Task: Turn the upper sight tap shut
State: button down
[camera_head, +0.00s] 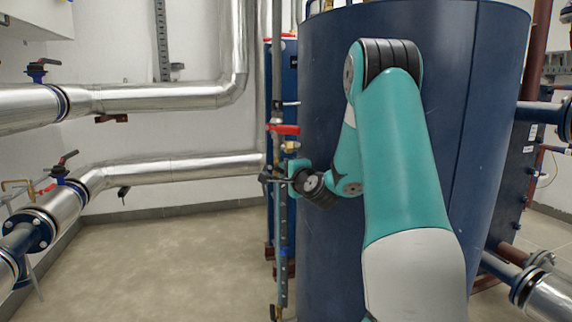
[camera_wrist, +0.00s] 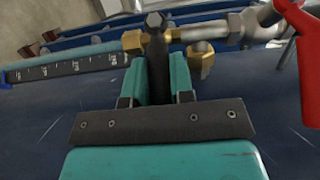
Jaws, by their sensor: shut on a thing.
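The upper sight tap has a dark lever (camera_wrist: 157,60) and brass fittings (camera_wrist: 133,42). In the wrist view, my gripper (camera_wrist: 158,82) is shut on this lever, with a teal finger on each side of it. The lever's rounded end stands out past the fingers. In the head view, my gripper (camera_head: 287,179) is at the upper part of the upright sight gauge (camera_head: 283,225), left of the blue tank. The tap is small there and partly hidden by the gripper.
A red lever (camera_wrist: 308,60) on a metal valve is close on the right in the wrist view; a red handle (camera_head: 284,129) shows above my gripper in the head view. The blue tank (camera_head: 325,70) stands directly behind. Open floor (camera_head: 170,260) lies to the left.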

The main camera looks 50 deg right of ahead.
jog(key=c, duration=1)
grip_release()
jog(key=b+v, duration=1.2)
jog(key=v, duration=0.5)
jog(key=shift+s+f, duration=0.1)
jog(key=shift+s, duration=0.1)
jog(key=shift+w+a, duration=0.1)
